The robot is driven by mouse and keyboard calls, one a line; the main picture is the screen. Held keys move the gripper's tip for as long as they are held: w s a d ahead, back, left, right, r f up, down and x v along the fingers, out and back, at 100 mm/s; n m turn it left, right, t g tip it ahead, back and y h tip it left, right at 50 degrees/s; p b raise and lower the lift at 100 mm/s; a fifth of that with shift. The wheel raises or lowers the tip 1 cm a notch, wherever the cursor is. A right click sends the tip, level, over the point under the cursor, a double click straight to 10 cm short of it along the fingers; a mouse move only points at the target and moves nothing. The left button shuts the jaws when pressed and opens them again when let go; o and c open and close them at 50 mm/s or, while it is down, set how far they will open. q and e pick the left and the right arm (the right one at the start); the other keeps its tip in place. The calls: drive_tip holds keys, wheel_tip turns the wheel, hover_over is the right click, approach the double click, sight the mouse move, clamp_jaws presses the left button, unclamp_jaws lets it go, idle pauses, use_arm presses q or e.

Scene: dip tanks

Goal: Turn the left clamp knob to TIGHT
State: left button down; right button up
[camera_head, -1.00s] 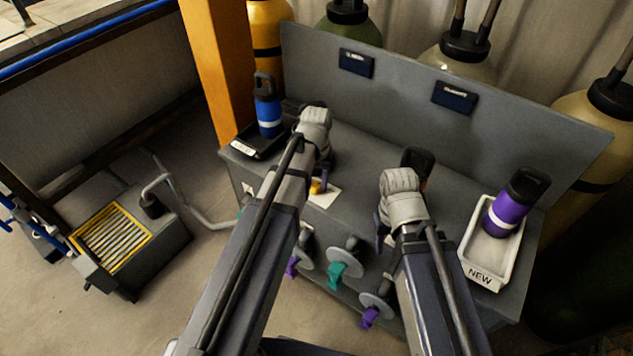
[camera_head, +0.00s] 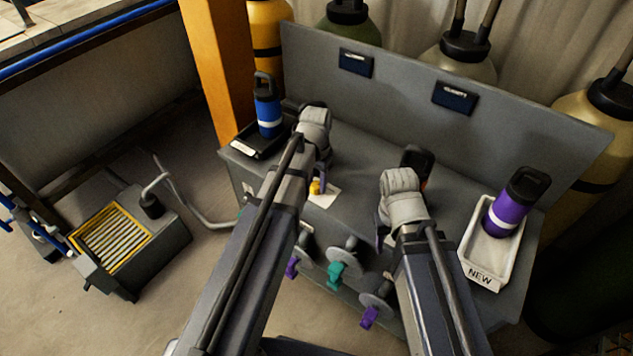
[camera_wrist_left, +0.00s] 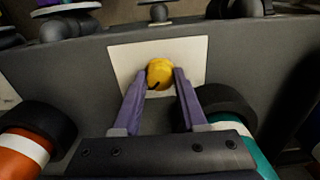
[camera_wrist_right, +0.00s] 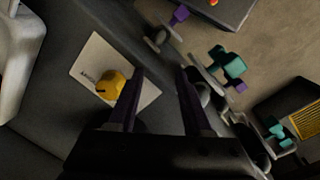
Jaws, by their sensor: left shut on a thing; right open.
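The left clamp knob (camera_head: 316,187) is yellow and sits on a white plate (camera_head: 329,199) on the grey bench. My left gripper (camera_wrist_left: 160,80) is shut on this knob (camera_wrist_left: 160,72), one purple finger on each side. A short dark mark shows on the knob's lower left in the left wrist view; the plate's lettering cannot be read there. My right gripper (camera_wrist_right: 161,78) is open and empty, above the bench edge. A second yellow knob (camera_wrist_right: 110,84) on its own white plate (camera_wrist_right: 88,62) lies left of it in the right wrist view; my right arm hides it in the head view.
A blue bottle (camera_head: 267,113) stands in a black tray at the left. A purple bottle (camera_head: 515,203) stands in a white NEW tray (camera_head: 482,277) at the right. Orange (camera_wrist_left: 22,150) and teal (camera_wrist_left: 255,152) bottles flank my left gripper. Purple and teal-handled valves (camera_head: 337,271) stick out in front.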

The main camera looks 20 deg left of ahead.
sight(316, 185)
use_arm(q)
drive_tip(key=shift+c, duration=2.2)
unclamp_jaws()
wheel_tip(316, 185, up, 8)
drive_tip(key=p, duration=0.8)
drive_tip(key=shift+f, duration=0.15)
drive_tip(key=s+d+y, duration=0.1)
drive_tip(key=s+d, duration=0.9)
drive_tip(key=s, duration=0.4)
drive_tip(key=shift+s+d, duration=0.2)
drive_tip(key=shift+s, duration=0.2)
